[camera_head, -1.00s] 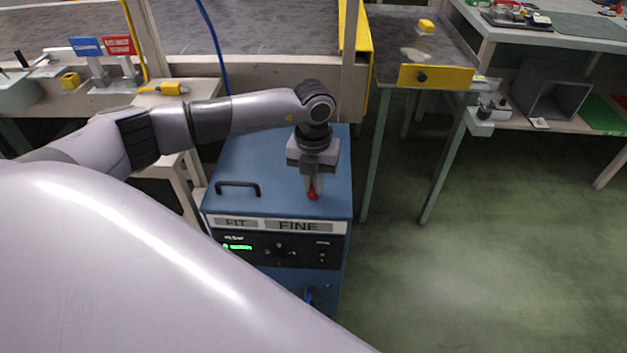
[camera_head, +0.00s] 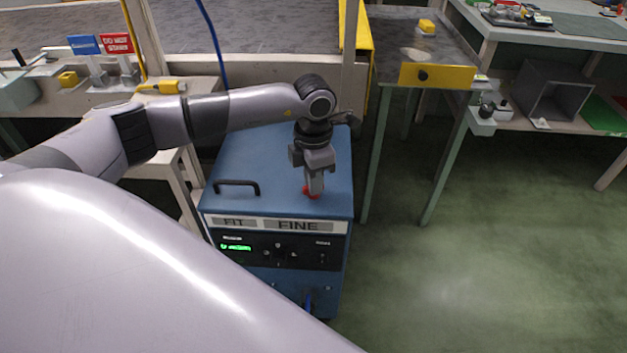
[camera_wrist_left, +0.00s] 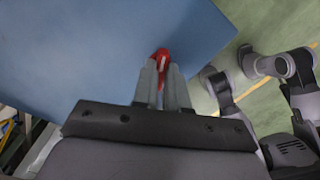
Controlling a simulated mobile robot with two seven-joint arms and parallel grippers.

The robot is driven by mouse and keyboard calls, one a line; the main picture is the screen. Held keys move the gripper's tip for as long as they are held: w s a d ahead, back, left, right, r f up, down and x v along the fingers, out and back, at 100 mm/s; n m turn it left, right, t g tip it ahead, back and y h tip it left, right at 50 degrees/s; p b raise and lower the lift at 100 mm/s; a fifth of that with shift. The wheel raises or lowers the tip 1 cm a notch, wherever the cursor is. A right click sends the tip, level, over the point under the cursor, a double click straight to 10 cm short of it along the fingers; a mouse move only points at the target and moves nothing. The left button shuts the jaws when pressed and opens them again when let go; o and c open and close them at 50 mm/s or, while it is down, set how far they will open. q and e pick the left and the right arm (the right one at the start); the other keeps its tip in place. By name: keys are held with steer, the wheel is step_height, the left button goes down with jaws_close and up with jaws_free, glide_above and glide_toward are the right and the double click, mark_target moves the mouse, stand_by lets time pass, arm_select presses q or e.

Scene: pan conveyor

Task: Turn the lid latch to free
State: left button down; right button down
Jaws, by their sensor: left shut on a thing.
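The lid latch is a small red handle (camera_head: 311,191) on the top of a blue cabinet (camera_head: 235,165), near its front edge. My left gripper (camera_head: 314,188) points down over it and is shut on it. In the left wrist view, the red latch (camera_wrist_left: 161,55) shows between the tips of the two grey fingers (camera_wrist_left: 162,72). The fingers hide part of the latch. My right gripper cannot be made out in these views.
A black handle (camera_head: 237,184) stands on the lid's left. The cabinet's front carries a panel with a green display (camera_head: 236,247). A steel table with a yellow front plate (camera_head: 436,76) stands to the right. The green floor (camera_head: 450,270) is clear at right.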

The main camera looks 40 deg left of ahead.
arm_select(q)
steer(key=m+b, duration=0.1)
steer(key=m, duration=0.4)
stand_by(0.5)
steer(key=c, duration=1.2)
jaws_free()
steer(key=shift+o, duration=0.2)
steer(key=shift+r, duration=0.1)
step_height(320, 180, up, 7)
steer(key=shift+p, duration=0.35)
